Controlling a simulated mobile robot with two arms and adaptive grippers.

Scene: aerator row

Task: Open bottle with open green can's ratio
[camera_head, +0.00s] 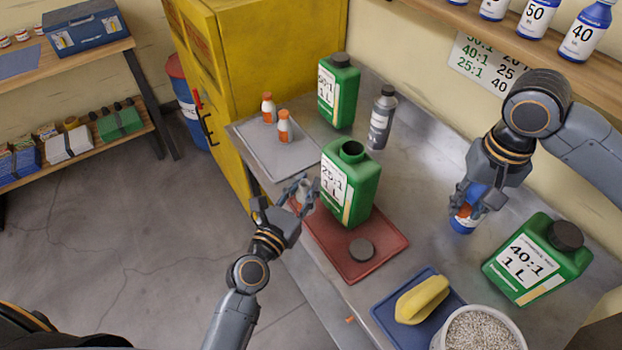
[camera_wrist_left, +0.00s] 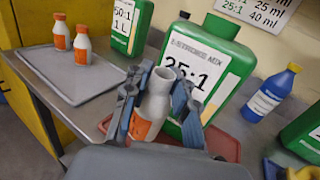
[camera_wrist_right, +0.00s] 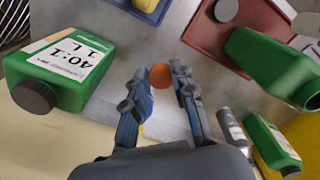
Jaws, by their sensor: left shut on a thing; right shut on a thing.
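The open green can (camera_head: 350,182), labelled 25:1, stands uncapped on a red tray (camera_head: 390,256), with a dark cap (camera_head: 361,249) lying beside it. My left gripper (camera_head: 305,190) is shut on a small white bottle (camera_wrist_left: 153,105) with an orange label, upright before the can. Its top looks open and uncapped. My right gripper (camera_head: 468,204) is shut on a small orange cap (camera_wrist_right: 161,76). A blue bottle (camera_head: 462,224) is partly hidden behind that gripper; it stands on the bench in the left wrist view (camera_wrist_left: 270,92). Two orange-capped white bottles (camera_head: 285,127) stand on a grey tray (camera_head: 262,160).
Capped green cans marked 50:1 (camera_head: 339,92) and 40:1 (camera_head: 538,258) and a grey bottle (camera_head: 382,118) share the bench. A ratio chart (camera_head: 487,63) hangs behind, below shelved bottles.

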